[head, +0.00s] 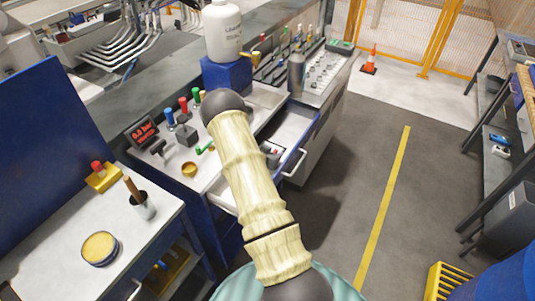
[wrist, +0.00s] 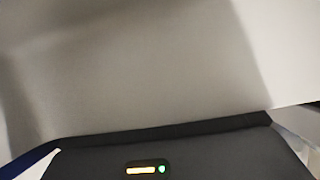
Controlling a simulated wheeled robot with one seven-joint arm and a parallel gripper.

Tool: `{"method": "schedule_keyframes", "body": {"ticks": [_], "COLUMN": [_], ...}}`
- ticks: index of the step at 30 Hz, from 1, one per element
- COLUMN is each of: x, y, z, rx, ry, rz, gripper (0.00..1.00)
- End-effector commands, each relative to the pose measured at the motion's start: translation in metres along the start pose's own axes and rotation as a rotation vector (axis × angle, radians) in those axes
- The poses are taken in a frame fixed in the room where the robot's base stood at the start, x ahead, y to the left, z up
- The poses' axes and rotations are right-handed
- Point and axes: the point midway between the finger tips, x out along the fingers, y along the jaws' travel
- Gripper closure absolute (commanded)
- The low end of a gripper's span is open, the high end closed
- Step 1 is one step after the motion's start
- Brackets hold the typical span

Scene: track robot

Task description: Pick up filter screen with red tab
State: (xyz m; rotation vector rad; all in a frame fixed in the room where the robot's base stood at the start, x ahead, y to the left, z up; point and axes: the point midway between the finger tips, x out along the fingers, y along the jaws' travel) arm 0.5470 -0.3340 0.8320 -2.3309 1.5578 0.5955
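I cannot make out a filter screen with a red tab for certain. A small white, black and red item (head: 272,153) shows beside my arm at the open drawer (head: 292,128), mostly hidden and too small to name. My pale, ribbed arm crosses the middle of the head view and hides part of the drawer. My gripper's fingers do not show in the head view. In the wrist view a dark housing (wrist: 215,148) with a lit bar and a green light fills the bottom, with no fingertips visible.
The workbench (head: 60,215) on the left holds a yellow-topped round dish (head: 100,248), a cup (head: 143,206) and a red-button box (head: 103,176). A white bottle (head: 223,32) stands on a blue block (head: 227,74).

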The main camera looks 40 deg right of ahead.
Motion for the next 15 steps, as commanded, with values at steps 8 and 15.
{"method": "schedule_keyframes", "body": {"ticks": [8, 15], "x": [-0.0002, -0.0003], "y": [0.0, -0.0001], "z": [0.0, -0.0001], "rx": [0.0, 0.0], "ry": [0.0, 0.0], "rz": [0.0, 0.0], "gripper": [0.6, 0.99]}}
